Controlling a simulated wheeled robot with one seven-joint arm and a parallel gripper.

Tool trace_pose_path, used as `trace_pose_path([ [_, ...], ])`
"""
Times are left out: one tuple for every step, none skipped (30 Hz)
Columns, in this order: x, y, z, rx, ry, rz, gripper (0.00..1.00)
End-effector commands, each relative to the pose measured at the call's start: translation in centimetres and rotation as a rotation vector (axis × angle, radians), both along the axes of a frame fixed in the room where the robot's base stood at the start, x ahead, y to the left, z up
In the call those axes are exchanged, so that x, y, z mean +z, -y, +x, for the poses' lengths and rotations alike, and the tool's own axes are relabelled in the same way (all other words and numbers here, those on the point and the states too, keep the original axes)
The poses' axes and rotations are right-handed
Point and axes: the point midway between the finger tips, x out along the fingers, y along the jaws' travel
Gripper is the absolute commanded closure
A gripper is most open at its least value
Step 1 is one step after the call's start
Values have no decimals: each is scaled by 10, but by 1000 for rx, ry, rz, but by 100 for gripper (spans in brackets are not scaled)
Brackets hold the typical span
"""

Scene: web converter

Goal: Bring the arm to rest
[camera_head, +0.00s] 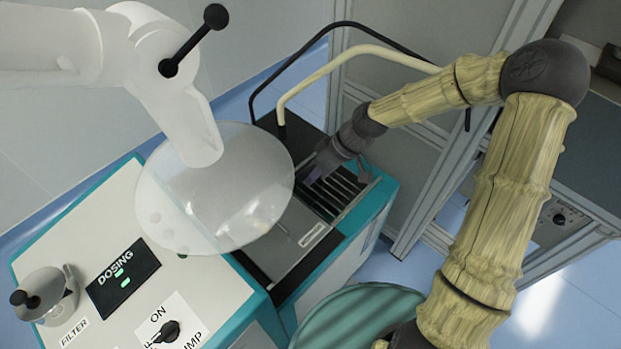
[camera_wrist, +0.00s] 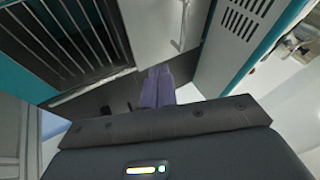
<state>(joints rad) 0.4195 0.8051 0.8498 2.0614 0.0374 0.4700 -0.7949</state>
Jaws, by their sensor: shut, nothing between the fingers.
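My arm (camera_head: 505,195) comes up from the lower right, bends at a dark elbow joint and reaches left over the machine. My gripper (camera_head: 312,178) hangs above the dark top of the teal and white machine, beside its slotted rack. The fingers are together and empty. In the wrist view the purple-grey fingers (camera_wrist: 157,85) lie side by side in front of the machine's surfaces. I cannot tell how far they are from the surface.
A slotted rack (camera_head: 345,190) lies right of my gripper. Two bent rods (camera_head: 345,48) arch behind it. A grey cabinet (camera_head: 410,165) stands close behind my forearm.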

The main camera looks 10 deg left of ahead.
Motion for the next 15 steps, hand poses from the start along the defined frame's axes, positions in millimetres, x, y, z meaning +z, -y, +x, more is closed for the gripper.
trace_pose_path([
  [0, -1, 0, 2, -1, 0, 100],
  [0, -1, 0, 2, 0, 0, 100],
  [0, -1, 0, 2, 0, 0, 100],
  [0, -2, -1, 3, 0, 0, 100],
  [0, -2, -1, 3, 0, 0, 100],
  [0, -2, -1, 4, 0, 1, 100],
  [0, -2, -1, 4, 0, 1, 100],
  [0, -2, -1, 4, 0, 1, 100],
  [0, -2, -1, 4, 0, 1, 100],
  [0, -2, -1, 4, 0, 1, 100],
  [0, -2, -1, 4, 0, -1, 100],
  [0, -1, -1, 2, 0, -5, 100],
  [0, 0, -2, -1, -1, -11, 100],
  [0, 2, -3, -6, -2, -20, 100],
  [0, 5, -5, -16, -5, -39, 100],
])
